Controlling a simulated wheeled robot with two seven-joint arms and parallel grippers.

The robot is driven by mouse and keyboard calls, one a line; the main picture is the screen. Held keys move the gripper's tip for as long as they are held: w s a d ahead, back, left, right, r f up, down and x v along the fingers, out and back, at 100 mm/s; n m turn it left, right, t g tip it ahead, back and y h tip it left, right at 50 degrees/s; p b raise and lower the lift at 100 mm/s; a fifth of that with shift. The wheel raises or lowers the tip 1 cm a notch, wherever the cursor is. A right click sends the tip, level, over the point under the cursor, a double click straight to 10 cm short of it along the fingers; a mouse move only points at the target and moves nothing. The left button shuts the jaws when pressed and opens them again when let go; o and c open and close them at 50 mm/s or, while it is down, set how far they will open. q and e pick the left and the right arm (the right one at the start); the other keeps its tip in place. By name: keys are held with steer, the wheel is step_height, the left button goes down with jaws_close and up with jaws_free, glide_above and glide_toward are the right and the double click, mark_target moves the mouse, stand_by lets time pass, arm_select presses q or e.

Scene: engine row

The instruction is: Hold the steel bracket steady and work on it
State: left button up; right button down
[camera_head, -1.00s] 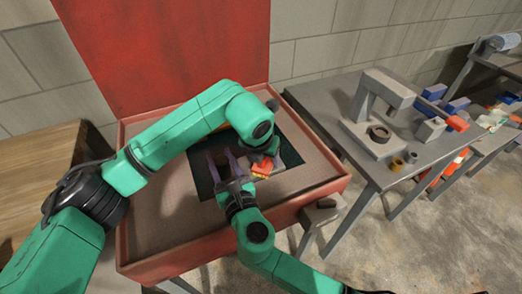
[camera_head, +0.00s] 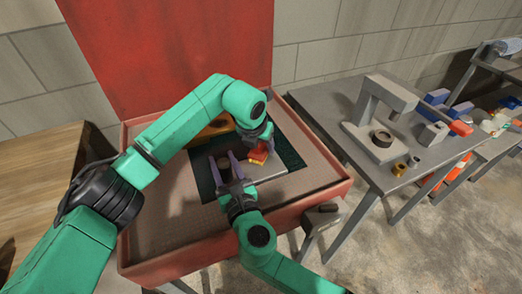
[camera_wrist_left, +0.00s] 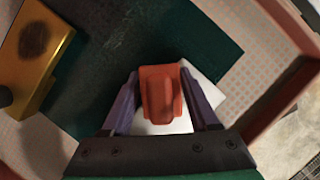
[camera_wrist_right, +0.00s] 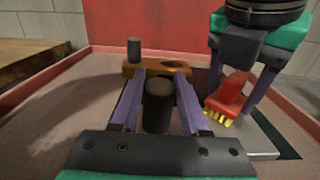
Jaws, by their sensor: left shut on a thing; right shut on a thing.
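The steel bracket (camera_head: 275,184) is a light grey plate lying on the dark green mat in the red tray; it also shows in the left wrist view (camera_wrist_left: 207,85). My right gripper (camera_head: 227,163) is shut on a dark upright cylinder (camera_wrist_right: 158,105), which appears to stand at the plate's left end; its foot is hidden. My left gripper (camera_head: 262,144) is shut on a red brush (camera_wrist_right: 229,98) with yellow bristles, held upright with bristles down over the plate. I cannot tell whether the bristles touch it.
An orange-yellow block (camera_wrist_left: 32,58) with a dark post lies behind the plate, close to my left arm. The red tray rim (camera_head: 300,208) surrounds the mat (camera_head: 292,150). A grey table (camera_head: 335,115) with a clamp-like press (camera_head: 372,110) stands to the right.

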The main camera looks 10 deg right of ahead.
mark_target(273, 167)
arm_select(q)
steer(key=shift+s+d, duration=0.4)
steer(key=shift+s, duration=0.65)
steer(key=shift+s+d, duration=0.4)
steer(key=shift+s, duration=0.7)
steer(key=shift+s+d, duration=0.4)
steer(key=shift+s, duration=0.65)
steer(key=shift+w+a, duration=0.35)
steer(key=shift+w, duration=0.75)
steer(key=shift+w+a, duration=0.35)
steer(key=shift+w, duration=0.75)
steer(key=shift+w+a, duration=0.35)
steer(key=shift+w, duration=0.75)
steer(key=shift+r, duration=4.05)
arm_select(e)
steer(key=shift+c, duration=1.6)
jaws_free()
arm_select(q)
steer(key=shift+s, duration=0.1)
arm_select(e)
steer(key=v, duration=1.2)
